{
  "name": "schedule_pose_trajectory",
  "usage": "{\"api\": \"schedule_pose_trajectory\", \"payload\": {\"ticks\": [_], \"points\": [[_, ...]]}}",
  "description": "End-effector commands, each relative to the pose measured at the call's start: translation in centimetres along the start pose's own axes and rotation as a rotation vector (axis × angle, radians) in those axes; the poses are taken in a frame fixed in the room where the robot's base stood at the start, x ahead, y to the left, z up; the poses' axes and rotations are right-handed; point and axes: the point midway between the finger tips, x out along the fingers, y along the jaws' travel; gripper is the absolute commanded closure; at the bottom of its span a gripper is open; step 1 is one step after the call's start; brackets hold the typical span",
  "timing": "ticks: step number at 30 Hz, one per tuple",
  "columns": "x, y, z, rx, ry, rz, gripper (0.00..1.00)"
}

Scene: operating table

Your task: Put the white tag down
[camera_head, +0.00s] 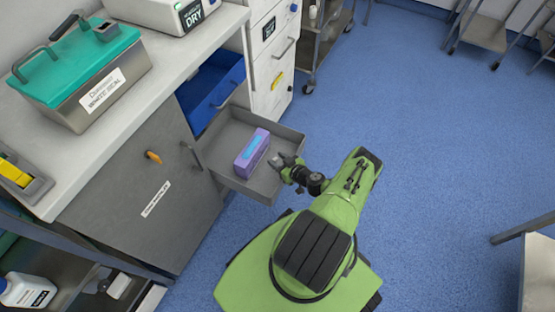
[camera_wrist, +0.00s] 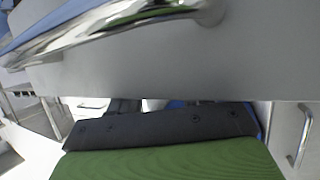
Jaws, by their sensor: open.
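I cannot make out a loose white tag in either view. White labels show on the metal box (camera_head: 103,90) with the teal lid and on the grey cabinet door (camera_head: 130,205). My gripper (camera_head: 281,161) is open at the right edge of the pulled-out grey drawer (camera_head: 215,178). Nothing can be seen between its fingers, though they are small in the head view. A purple box (camera_head: 249,157) with a blue top lies in the drawer, just left of my gripper. The wrist view shows a shiny metal handle (camera_wrist: 120,22) on a pale grey panel close to the camera; no fingertips show there.
A blue drawer (camera_head: 213,97) stands open behind the grey one. The white counter (camera_head: 140,85) is at the left, with the metal box on it. A wheeled rack (camera_head: 325,35) stands at the back.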

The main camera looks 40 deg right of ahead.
Motion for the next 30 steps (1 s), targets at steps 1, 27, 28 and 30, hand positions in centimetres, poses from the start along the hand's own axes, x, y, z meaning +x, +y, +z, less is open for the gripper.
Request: {"api": "schedule_pose_trajectory", "payload": {"ticks": [1,27,28,30], "points": [[-1.3,-0.1,-0.1,0.005,-0.005,-0.002,0.52],[-9.6,0.7,-15.5,-0.109,-0.238,-0.372,0.52],[-9.4,0.2,-17.4,-0.121,-0.274,-0.400,0.52],[-9.4,-1.4,-21.8,-0.147,-0.363,-0.450,0.52]]}}
